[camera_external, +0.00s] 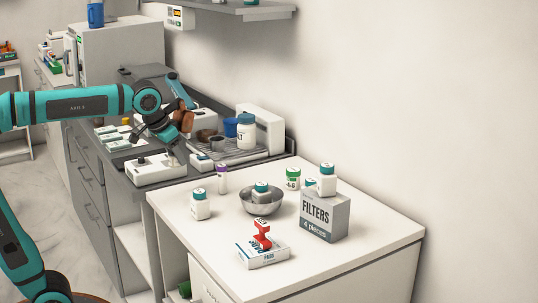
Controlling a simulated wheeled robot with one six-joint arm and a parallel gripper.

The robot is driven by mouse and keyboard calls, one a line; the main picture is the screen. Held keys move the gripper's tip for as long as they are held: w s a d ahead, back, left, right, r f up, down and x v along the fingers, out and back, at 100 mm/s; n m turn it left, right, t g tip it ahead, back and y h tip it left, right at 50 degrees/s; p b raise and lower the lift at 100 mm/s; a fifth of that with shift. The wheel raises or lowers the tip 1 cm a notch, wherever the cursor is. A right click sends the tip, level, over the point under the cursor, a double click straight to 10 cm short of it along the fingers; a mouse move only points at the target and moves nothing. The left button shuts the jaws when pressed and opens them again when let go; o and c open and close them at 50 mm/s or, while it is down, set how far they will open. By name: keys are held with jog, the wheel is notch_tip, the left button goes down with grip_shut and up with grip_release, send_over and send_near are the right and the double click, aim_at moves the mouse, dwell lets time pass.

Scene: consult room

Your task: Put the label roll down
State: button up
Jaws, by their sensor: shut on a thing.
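My gripper (178,153) is at the end of the teal and dark arm, low over the grey side counter (143,180). It points down, just right of a white device with a dark knob (150,172). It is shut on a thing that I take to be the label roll. The roll is too small and too hidden by the fingers to make out clearly. I cannot tell whether it touches the surface beneath.
The white table (330,262) holds several bottles, a metal bowl (262,206), a filters box (324,218) and a red stamp (262,236) on a flat box. The table's front right is clear.

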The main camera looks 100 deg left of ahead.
aim_at(183, 193)
jog(key=shift+f, duration=4.7)
jog(key=shift+f, duration=0.15)
jog(key=o, duration=1)
jog(key=shift+c, duration=0.2)
jog(key=v, duration=1.2)
jog(key=shift+d, duration=0.15)
